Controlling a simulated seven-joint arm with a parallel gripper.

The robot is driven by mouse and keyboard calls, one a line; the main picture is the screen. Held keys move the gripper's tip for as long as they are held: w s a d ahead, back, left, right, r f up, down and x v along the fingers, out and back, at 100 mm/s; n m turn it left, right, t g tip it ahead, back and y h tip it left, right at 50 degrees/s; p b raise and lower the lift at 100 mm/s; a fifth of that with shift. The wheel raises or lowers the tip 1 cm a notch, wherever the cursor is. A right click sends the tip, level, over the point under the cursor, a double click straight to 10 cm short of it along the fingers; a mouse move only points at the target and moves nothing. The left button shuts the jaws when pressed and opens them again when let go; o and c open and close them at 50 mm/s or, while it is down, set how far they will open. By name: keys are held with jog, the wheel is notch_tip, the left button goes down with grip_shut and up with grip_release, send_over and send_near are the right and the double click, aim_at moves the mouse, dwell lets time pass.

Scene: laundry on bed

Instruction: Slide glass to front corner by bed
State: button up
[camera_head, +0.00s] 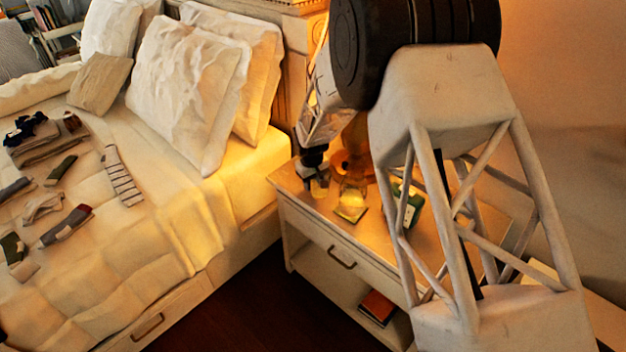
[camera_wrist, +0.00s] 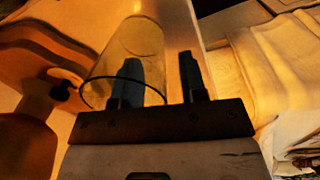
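The clear glass (camera_wrist: 112,62) fills the left middle of the wrist view, its round rim towards my gripper. My gripper (camera_wrist: 161,72) is open, with a gap between its two dark fingers. The left finger shows through or inside the glass; the right finger is outside it. I cannot tell whether either finger touches the glass. In the head view my gripper (camera_head: 316,174) points down over the nightstand (camera_head: 345,235), near its bed-side edge. The glass (camera_head: 320,189) shows small and yellowish just under the fingers, partly hidden by them.
A yellow-lit object on a square coaster (camera_head: 350,213) stands just right of the glass. A lamp (camera_head: 355,160) is behind, and a green box (camera_head: 408,207) is further right, partly hidden by my arm. The bed (camera_head: 205,225) with pillows and laundry is left. The nightstand's front strip is clear.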

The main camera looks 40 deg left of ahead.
jog(key=shift+c, duration=0.5)
grip_shut()
jog(key=shift+a, duration=0.2)
jog(key=shift+s+a, duration=0.2)
jog(key=shift+a, duration=6.2)
jog(key=shift+o, duration=0.6)
grip_release()
jog(key=shift+r, duration=0.15)
